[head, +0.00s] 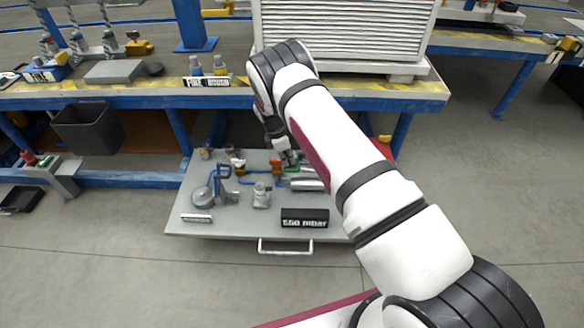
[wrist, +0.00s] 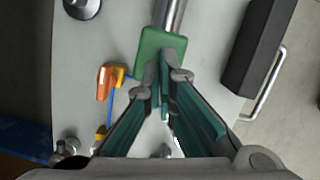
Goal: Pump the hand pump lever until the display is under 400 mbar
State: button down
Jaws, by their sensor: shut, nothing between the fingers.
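The black display (head: 305,218) stands at the front of the grey panel and appears to read 550 mBar. Its dark box also shows at the upper right of the wrist view (wrist: 258,45). In the wrist view a green block (wrist: 160,48) is joined to a metal rod (wrist: 171,13); it looks like the pump lever's handle, but I cannot be sure. My gripper (wrist: 165,75) is shut and empty, its tips at the green block's lower edge. I cannot tell whether they touch it. In the head view my gripper (head: 288,155) is above the panel's back part, and my arm hides part of the area.
The grey panel (head: 235,226) carries a grey round-based fitting (head: 203,197), an orange valve (wrist: 105,82) and blue piping. A front handle (head: 286,250) sticks out. The workbench (head: 130,92) with a white slatted box (head: 340,30) stands behind. The floor in front is clear.

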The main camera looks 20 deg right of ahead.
aim_at(289, 168)
jog(key=shift+f, duration=0.2)
jog(key=b+x, duration=0.2)
jog(key=x, duration=0.1)
jog(key=a+b+x, duration=0.1)
jog(key=shift+d+f+b, duration=0.1)
jog(key=shift+f+b, duration=0.2)
jog(key=shift+b, duration=0.05)
dwell(0.4)
jog(key=shift+w+a+r, duration=0.1)
jog(key=shift+a+r, duration=0.15)
jog(key=shift+a, duration=0.5)
jog(key=shift+a+r, duration=0.3)
jog(key=shift+a, duration=0.45)
jog(key=shift+r, duration=0.1)
jog(key=v, duration=1.1)
jog(key=shift+a+r, duration=0.15)
jog(key=shift+r, duration=0.2)
